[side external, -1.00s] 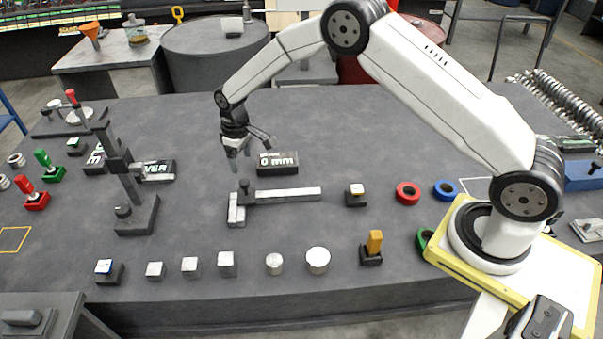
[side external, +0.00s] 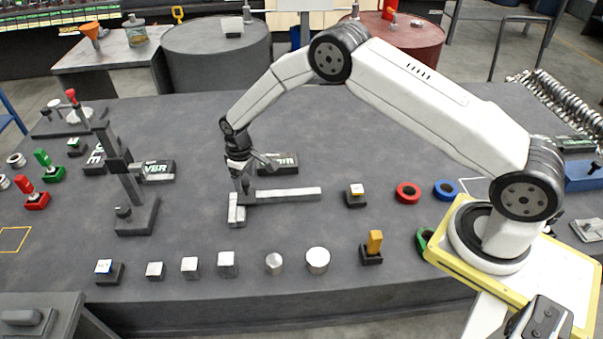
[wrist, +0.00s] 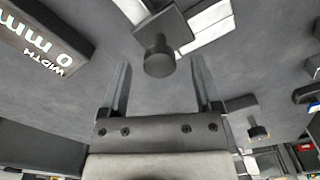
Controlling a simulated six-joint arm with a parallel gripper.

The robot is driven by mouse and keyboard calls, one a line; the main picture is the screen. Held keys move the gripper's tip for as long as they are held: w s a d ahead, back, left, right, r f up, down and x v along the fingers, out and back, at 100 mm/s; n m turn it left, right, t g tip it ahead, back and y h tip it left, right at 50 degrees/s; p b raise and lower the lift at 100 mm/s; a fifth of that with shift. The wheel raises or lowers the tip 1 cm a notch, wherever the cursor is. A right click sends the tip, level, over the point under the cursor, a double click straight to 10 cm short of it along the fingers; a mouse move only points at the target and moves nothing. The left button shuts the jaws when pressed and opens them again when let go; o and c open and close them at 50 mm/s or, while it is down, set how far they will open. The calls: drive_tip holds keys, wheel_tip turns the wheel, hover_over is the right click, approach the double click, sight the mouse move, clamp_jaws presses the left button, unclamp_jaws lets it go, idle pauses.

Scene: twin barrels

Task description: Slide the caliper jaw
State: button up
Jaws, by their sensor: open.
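The caliper has a light bar (side external: 290,195) lying flat on the dark table, with a pale fixed jaw (side external: 236,214) at its left end. Its dark sliding jaw (wrist: 177,28) carries a round upright knob (wrist: 158,60) and sits near the fixed jaw. My gripper (side external: 243,186) points down at this jaw and partly hides it in the side view. In the wrist view my gripper (wrist: 160,72) is open, with one finger on each side of the knob and a gap on both sides. I cannot tell how deep the fingertips reach.
A dark label block (side external: 278,165) reading width 0 mm stands just behind the caliper. A dark upright gauge (side external: 130,190) stands to the left. Several small blocks and cylinders (side external: 228,262) line the front. A small block on a dark base (side external: 355,195) stands beyond the bar's right end.

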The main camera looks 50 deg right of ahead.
drive_tip(key=shift+f, duration=0.45)
clamp_jaws()
idle(1.2)
